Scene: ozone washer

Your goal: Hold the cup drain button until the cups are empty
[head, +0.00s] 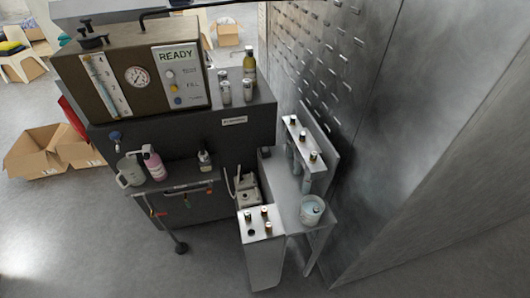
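The dark machine cabinet (130,75) at the upper left has a "READY" panel (180,75) with small buttons. An orange one (176,89) sits beside the word FILL, and a blue one (177,101) is below it; the label by the blue one is too small to read. A pale rack (302,145) at the center right carries several dark-topped knobs, with grey cylinders, possibly the cups, below it. Their contents cannot be made out. A white box (264,255) in front has several small knobs on top. Neither of my grippers is in view.
A white bucket (312,210) with pale blue contents stands on a low grey bench. A pink bottle (153,163) and a grey jug (130,171) stand on the shelf at left. Cardboard boxes (40,152) lie on the floor. A metal wall (370,130) bounds the right.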

